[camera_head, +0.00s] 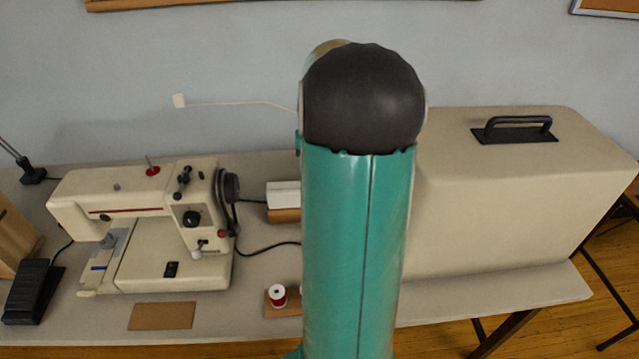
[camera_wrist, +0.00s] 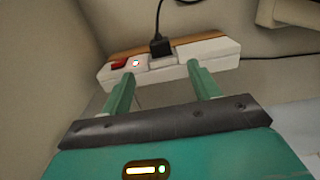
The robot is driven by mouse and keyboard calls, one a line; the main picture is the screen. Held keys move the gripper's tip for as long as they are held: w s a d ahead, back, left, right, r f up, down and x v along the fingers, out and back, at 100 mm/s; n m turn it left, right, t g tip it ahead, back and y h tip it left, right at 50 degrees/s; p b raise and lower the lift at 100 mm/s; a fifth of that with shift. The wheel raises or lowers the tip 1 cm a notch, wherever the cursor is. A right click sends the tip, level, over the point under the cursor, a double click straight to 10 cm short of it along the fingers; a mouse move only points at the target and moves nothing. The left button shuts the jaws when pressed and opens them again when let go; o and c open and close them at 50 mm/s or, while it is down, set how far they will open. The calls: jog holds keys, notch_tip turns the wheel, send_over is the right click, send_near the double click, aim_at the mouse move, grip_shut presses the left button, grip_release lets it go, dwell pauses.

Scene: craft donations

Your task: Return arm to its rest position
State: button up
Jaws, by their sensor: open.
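My arm, teal with a dark rounded joint, stands upright in the middle of the head view and hides part of the table. My gripper (camera_wrist: 161,84) shows in the wrist view with its two green fingers apart and nothing between them. The fingertips point at a white power strip (camera_wrist: 190,67) with a red switch and a black plug. I cannot tell whether the fingertips touch it. The power strip also shows in the head view (camera_head: 284,194), partly hidden behind my arm.
A cream sewing machine (camera_head: 150,245) stands left on the table (camera_head: 480,305). A large beige case (camera_head: 520,210) with a black handle stands right, close to my arm.

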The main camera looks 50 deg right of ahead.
jog(key=shift+r, duration=0.8)
jog(key=w+a+r+n+t, duration=0.1)
jog(key=a+r, duration=0.2)
jog(key=a, duration=0.4)
jog(key=w+a+r+n+h, duration=0.1)
jog(key=a+r+n, duration=0.1)
jog(key=a, duration=0.4)
jog(key=w+a+r+n+t, duration=0.1)
jog(key=a+r, duration=0.2)
jog(key=a, duration=0.4)
jog(key=s+a+r+n+t, duration=0.1)
jog(key=s+a+n, duration=0.2)
jog(key=a, duration=0.6)
jog(key=s+a+n+t+y, duration=0.1)
jog(key=s+a+n+t, duration=0.1)
jog(key=s+a, duration=0.3)
jog(key=a, duration=0.4)
jog(key=shift+s+a+r+n+t, duration=0.15)
jog(key=shift+a+r+n+t, duration=0.15)
jog(key=shift+a+r+n, duration=0.1)
jog(key=shift+c, duration=0.2)
